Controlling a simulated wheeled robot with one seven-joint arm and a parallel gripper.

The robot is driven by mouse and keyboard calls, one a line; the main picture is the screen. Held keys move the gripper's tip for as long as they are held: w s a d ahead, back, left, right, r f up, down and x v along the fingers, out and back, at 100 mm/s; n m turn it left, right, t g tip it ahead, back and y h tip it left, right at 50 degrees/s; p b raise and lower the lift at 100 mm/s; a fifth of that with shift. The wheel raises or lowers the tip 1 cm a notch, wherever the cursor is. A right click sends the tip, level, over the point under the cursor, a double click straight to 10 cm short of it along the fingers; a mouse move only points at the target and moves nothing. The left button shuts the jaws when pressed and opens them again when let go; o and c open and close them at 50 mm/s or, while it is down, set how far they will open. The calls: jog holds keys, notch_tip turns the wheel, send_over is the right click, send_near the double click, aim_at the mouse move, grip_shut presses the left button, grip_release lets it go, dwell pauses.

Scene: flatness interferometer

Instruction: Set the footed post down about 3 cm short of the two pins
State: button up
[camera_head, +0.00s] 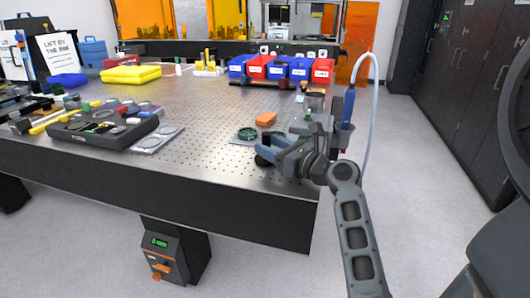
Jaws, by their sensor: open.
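My gripper (264,151) is open at the front right of the perforated table (205,115), its blue-grey fingers pointing left, low over the tabletop. A dark green round piece (246,134) on a flat grey plate lies just beyond the fingertips. I cannot make out the footed post for certain; the gripper and wrist hide part of the table there. The two pins are too small or hidden to tell. Nothing is visibly held between the fingers.
An orange block (266,119) lies behind the gripper. A metal cylinder (315,101) and a blue tool with a hose (348,106) stand at the right edge. A black tray (102,127) sits left. Blue and red bins (279,68) line the back. The middle is mostly clear.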

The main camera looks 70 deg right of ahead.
jog(key=shift+x, duration=1.1)
grip_shut()
